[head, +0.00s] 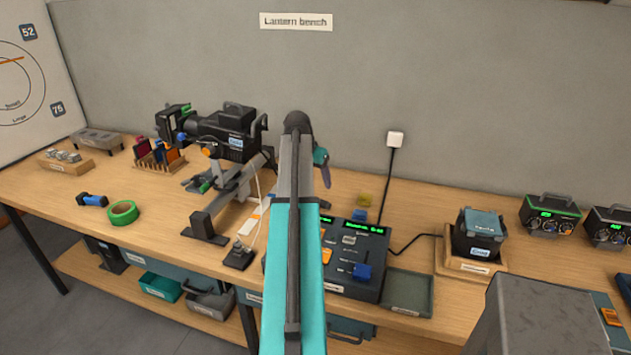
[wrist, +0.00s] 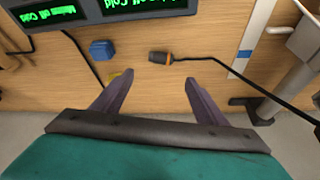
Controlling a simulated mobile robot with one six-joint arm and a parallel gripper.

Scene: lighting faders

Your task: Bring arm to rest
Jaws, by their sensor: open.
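My arm (head: 293,240) reaches up the middle of the head view over the bench. Its far end, with a dark and teal wrist part (head: 320,157), is raised above the console. In the wrist view my gripper (wrist: 152,85) has its two dark fingers spread apart with nothing between them. The fader console (head: 352,262) stands below and partly behind my arm, with green lit displays. The displays show upside down in the wrist view (wrist: 150,8).
A blue block (wrist: 102,49) and an orange-tipped cable plug (wrist: 160,58) lie beyond the fingertips. A black lantern (head: 225,133) stands left of my arm. A grey tray (head: 408,292) and a boxed dark unit (head: 478,235) are to the right.

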